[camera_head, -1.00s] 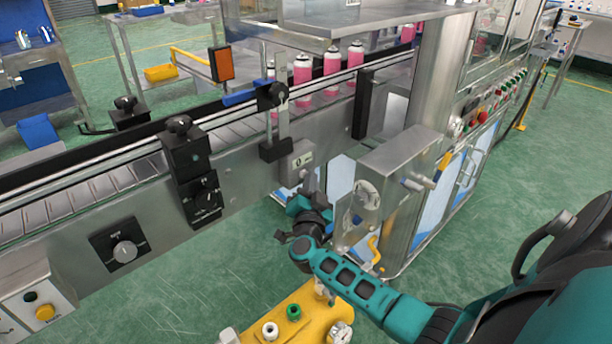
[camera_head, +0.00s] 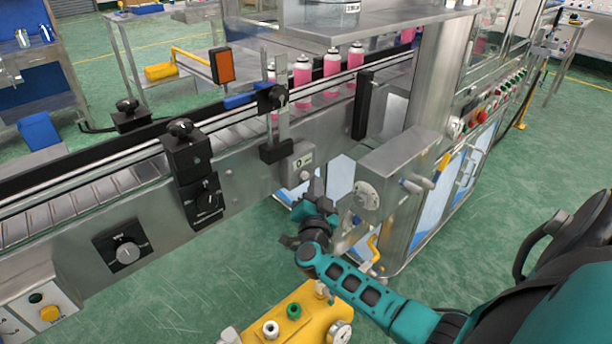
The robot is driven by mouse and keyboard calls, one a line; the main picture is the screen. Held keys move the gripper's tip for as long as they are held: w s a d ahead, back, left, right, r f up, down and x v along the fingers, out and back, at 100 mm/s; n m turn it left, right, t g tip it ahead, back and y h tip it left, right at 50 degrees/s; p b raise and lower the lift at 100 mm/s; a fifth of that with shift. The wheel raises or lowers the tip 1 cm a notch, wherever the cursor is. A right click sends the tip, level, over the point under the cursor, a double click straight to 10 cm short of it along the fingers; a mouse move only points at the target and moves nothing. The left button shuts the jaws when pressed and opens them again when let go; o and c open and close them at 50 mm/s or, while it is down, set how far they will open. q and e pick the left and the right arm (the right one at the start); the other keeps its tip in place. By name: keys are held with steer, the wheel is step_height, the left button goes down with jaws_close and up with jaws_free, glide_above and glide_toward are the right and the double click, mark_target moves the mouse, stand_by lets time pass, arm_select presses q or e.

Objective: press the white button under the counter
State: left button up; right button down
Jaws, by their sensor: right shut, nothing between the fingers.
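The counter (camera_head: 297,159) is a small grey box with a little display, fixed to the front side of the conveyor. The white button (camera_head: 305,175) shows as a small pale round spot on the box's lower part, below the display. My right gripper (camera_head: 318,186) is shut and empty. In the picture its tip is just below and right of the button; whether it touches cannot be told. The wrist hides part of the gripper. My left gripper is not in view.
A metal box with a round flange (camera_head: 367,195) stands close on the right of my right gripper. Black knob boxes (camera_head: 187,150) sit on the conveyor side to the left. Pink cans (camera_head: 331,74) stand on the belt. A yellow unit (camera_head: 310,310) with knobs is at the bottom.

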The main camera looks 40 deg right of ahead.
steer(key=s+p, duration=0.2)
steer(key=s, duration=0.3)
steer(key=shift+d+p, duration=0.25)
steer(key=shift+p, duration=0.15)
stand_by(0.6)
steer(key=s+a+f+n+t+y, duration=0.1)
steer(key=s+a+f+n+y, duration=0.15)
steer(key=a+n+y, duration=0.55)
steer(key=s+a+f+n+t+y, duration=0.1)
steer(key=s+a+n+y, duration=0.3)
steer(key=a, duration=0.7)
steer(key=s+a+f+n+g+y, duration=0.2)
steer(key=s+a+f+n+g, duration=0.2)
steer(key=s, duration=0.5)
steer(key=shift+s+a+f+n+g+y, duration=0.2)
steer(key=shift+s+f+n+g+y, duration=0.1)
steer(key=shift+f+n+g, duration=0.6)
